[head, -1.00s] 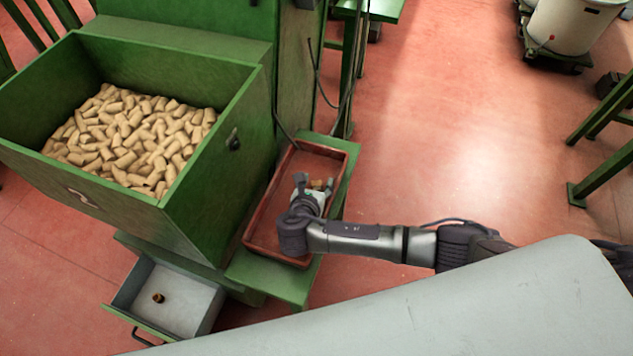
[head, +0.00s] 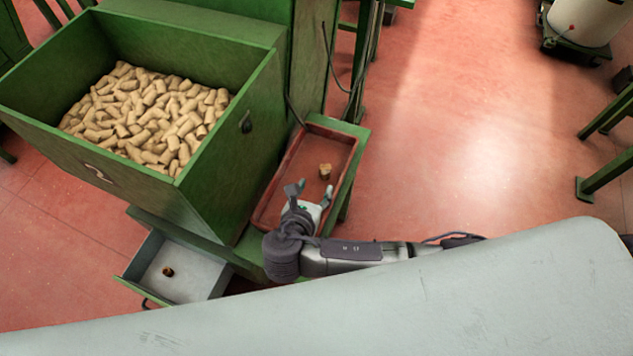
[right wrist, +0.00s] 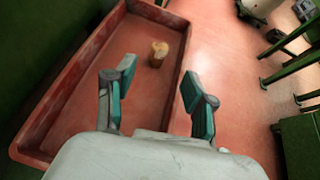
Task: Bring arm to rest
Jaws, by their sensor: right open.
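My right gripper (head: 309,189) is open and empty at the near end of the red-brown tray (head: 345,148), above it. A single cork (head: 325,171) stands in the tray, a little beyond the fingertips and apart from them. In the right wrist view the two fingers (right wrist: 156,88) are spread wide with nothing between them, and the cork (right wrist: 158,53) shows past them on the tray floor. My left gripper is in neither view.
A green hopper (head: 230,165) full of corks (head: 150,118) stands to the left. A pale grey surface (head: 420,310) fills the front.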

